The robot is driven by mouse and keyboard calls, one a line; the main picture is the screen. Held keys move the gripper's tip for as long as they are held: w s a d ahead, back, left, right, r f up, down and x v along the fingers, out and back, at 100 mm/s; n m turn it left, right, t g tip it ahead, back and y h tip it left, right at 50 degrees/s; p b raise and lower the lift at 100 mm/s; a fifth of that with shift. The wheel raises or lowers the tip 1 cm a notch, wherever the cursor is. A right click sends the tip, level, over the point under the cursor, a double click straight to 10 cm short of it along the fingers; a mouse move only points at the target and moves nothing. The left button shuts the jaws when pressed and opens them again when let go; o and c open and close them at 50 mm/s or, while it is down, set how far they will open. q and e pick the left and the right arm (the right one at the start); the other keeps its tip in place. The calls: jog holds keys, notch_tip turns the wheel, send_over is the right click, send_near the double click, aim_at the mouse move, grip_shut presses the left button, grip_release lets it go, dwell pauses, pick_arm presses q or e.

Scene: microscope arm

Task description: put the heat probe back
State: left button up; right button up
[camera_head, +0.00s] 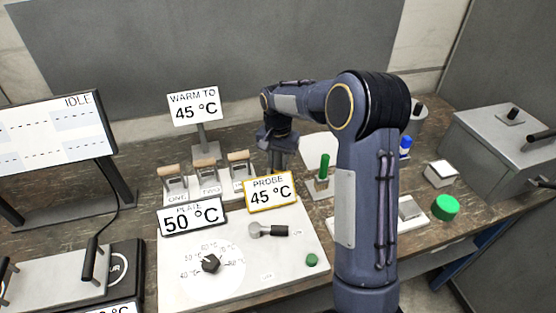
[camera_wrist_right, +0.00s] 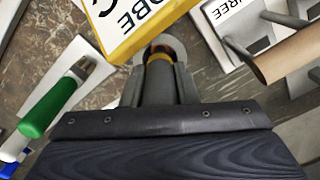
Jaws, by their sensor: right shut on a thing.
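My right gripper (camera_head: 280,165) reaches down behind the yellow-framed "PROBE 45 °C" sign (camera_head: 269,192). In the right wrist view the gripper (camera_wrist_right: 158,70) is shut on a small piece with a yellow-orange band (camera_wrist_right: 158,57), which seems to be the heat probe. A pale round ring shows around or just behind that piece; I cannot tell whether the probe sits inside it. Most of the probe is hidden by the fingers, and in the head view by the sign and gripper. My left gripper is out of view.
The heating plate unit (camera_head: 235,280) has a dial (camera_head: 211,264) and a lever (camera_head: 270,230). Several wooden-topped clamps (camera_head: 205,172) stand behind it. A green-handled tool (camera_head: 323,168) stands right of the gripper. A "WARM TO 45 °C" sign (camera_head: 195,106) is behind. A green cap (camera_head: 445,207) is at right.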

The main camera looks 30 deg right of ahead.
jog(key=o, duration=1)
jog(key=shift+f, duration=0.1)
notch_tip(320, 180, up, 12)
jog(key=shift+r+b, duration=0.25)
jog(key=shift+b, duration=0.05)
jog(key=s+a+r+n+t+y, duration=0.1)
jog(key=s+a+n+t, duration=0.1)
jog(key=s, duration=0.6)
jog(key=s+a+r+n+t+y, duration=0.1)
jog(key=s+a+r+n+y, duration=0.1)
jog(key=s, duration=0.6)
jog(key=s+a+f+n+t, duration=0.1)
jog(key=s+a+f, duration=0.1)
jog(key=s, duration=0.2)
jog(key=s+a+f+n+t, duration=0.1)
jog(key=s+a+f, duration=0.1)
jog(key=s+a, duration=0.1)
jog(key=s+a+f+n, duration=0.1)
jog(key=s+a+f, duration=0.1)
jog(key=s, duration=0.4)
jog(key=shift+a+f+n+t+y, duration=0.3)
jog(key=shift+n+t+y, duration=0.1)
